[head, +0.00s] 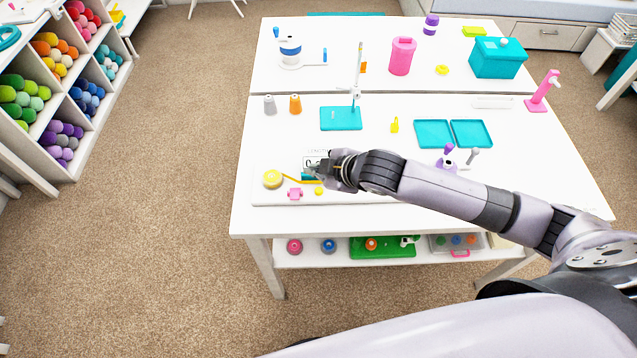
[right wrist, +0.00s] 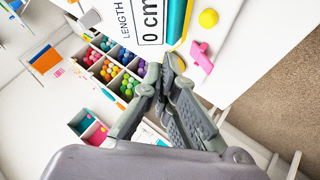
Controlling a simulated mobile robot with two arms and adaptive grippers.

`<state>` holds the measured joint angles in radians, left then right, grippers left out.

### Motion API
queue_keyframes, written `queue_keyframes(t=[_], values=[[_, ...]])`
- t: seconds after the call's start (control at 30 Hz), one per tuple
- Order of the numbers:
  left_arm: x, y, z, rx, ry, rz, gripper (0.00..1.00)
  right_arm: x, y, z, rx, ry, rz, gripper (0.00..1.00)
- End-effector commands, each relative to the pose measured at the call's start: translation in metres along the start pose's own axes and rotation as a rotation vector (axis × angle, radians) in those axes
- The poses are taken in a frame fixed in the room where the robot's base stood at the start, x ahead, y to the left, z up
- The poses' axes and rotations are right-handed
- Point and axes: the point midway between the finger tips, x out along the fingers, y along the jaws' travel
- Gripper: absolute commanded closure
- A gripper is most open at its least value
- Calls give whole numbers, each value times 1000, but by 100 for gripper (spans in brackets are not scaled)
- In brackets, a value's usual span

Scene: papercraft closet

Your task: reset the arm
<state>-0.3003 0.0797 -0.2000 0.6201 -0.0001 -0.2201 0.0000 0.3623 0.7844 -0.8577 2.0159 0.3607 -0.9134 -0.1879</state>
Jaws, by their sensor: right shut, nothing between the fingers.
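My right gripper (head: 320,171) is at the end of my right arm, which reaches in from the right over the white table (head: 560,195). It hovers near a white board with a yellow round piece (head: 272,179) and a card marked LENGTH (head: 316,156). In the right wrist view the fingers (right wrist: 172,64) are shut and empty, and the card (right wrist: 150,22) reads "0 cm". A teal strip (right wrist: 177,20) lies beside the card. The pink piece (head: 294,194) and yellow knob (head: 319,191) are close to the fingertips. My left gripper is not in view.
A shelf of coloured rolls (head: 60,100) stands at left. Carpet between is clear.

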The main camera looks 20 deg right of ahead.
Motion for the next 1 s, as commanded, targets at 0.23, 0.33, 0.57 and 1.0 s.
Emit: queue_keyframes(t=[0.23,0.33,0.57,1.0], values=[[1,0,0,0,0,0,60,1,-1,0,0,0,0,100],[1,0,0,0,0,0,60,1,-1,0,0,0,0,100],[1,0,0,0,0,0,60,1,-1,0,0,1,0,100],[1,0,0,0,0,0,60,-14,-51,-18,168,-4,-44,100]])
